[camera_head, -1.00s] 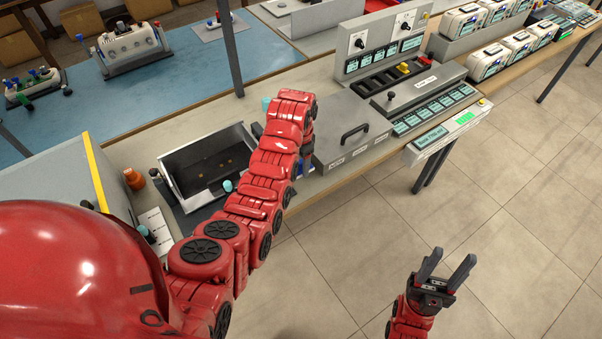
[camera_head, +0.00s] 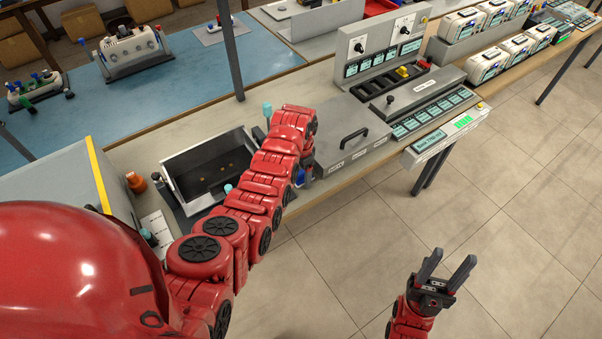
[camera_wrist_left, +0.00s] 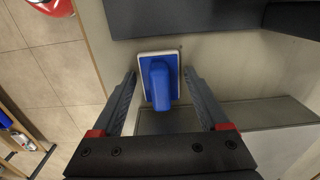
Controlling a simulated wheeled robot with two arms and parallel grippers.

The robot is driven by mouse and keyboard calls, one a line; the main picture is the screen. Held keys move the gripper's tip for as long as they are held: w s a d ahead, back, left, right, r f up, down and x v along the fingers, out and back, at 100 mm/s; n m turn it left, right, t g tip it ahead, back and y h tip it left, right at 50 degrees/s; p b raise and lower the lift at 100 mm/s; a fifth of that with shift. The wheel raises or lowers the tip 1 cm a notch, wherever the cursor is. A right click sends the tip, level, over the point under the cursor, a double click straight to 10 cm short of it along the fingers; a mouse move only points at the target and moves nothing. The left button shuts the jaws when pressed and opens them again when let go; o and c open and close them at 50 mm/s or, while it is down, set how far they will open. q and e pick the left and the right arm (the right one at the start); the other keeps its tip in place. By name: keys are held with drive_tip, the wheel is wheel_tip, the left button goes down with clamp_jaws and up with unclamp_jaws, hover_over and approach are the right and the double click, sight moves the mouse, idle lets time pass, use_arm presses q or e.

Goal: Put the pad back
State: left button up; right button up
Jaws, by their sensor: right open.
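The pad (camera_wrist_left: 159,82) shows in the left wrist view as a blue block with a raised blue grip on a white-edged base. It lies on the light bench top near the bench edge. My left gripper (camera_wrist_left: 160,76) is open and points down at it, one finger on each side, with small gaps visible. In the head view my left gripper (camera_head: 304,174) is low at the bench edge, mostly hidden by my red arm, and a bit of blue shows beside it. My right gripper (camera_head: 446,272) is open and empty over the floor.
An open metal tray (camera_head: 208,170) stands left of my arm. A grey lidded box (camera_head: 340,135) with a black handle stands right of it, before a panel of small displays (camera_head: 432,112). An orange bottle (camera_head: 136,182) stands at left. Floor on the right is clear.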

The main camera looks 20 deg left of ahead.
use_arm(q)
drive_tip(key=shift+o, duration=0.7)
drive_tip(key=shift+r, duration=0.1)
